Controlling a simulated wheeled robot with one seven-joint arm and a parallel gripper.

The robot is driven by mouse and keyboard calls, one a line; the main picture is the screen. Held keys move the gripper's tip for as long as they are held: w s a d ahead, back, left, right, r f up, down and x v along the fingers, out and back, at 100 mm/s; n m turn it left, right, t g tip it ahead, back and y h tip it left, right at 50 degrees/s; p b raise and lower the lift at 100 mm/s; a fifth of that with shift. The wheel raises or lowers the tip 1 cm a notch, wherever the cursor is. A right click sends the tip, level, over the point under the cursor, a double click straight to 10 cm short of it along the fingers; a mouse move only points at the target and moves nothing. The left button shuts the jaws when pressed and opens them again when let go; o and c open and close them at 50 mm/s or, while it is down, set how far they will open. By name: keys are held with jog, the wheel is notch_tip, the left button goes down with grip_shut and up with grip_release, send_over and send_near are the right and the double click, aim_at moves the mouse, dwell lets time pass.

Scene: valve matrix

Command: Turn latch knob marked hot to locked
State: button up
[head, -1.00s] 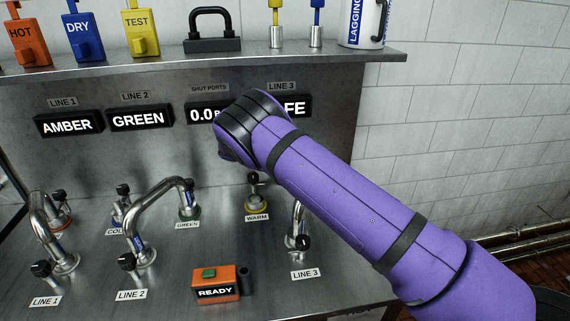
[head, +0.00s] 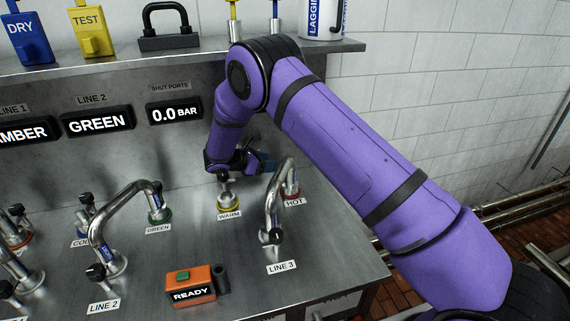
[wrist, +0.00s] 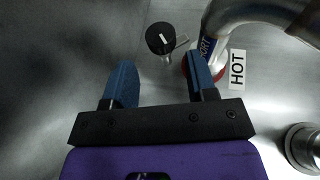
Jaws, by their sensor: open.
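The port marked HOT (head: 294,202) has a red ring and stands at the right of the bench, with the end of the LINE 3 pipe (head: 274,205) over it. In the wrist view a black latch knob (wrist: 160,38) with a white pointer mark and a small metal stem sits beside that red ring, left of the HOT label (wrist: 237,68). My gripper (wrist: 161,78) is open and empty. Its blue fingers point toward the knob, which appears between and just beyond the tips, apart from them. In the head view my gripper (head: 263,164) is low behind the pipe; the HOT knob cannot be made out there.
The WARM port (head: 229,201) with its black knob is close left of my gripper. An orange READY box (head: 192,287) is at the front. The GREEN pipe (head: 125,215) stands farther left. A shelf (head: 345,46) overhangs the back. A 0.0 BAR display (head: 175,111) is on the panel.

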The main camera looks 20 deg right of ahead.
jog(key=x, duration=0.7)
jog(key=shift+w+d+f, duration=0.1)
jog(key=shift+d+f, duration=0.1)
jog(key=shift+d, duration=0.15)
jog(key=c, duration=0.6)
jog(key=shift+m+g, duration=1.6)
jog(key=shift+g, duration=0.3)
jog(key=o, duration=0.6)
jog(key=v, duration=1.1)
jog(key=shift+f, duration=0.15)
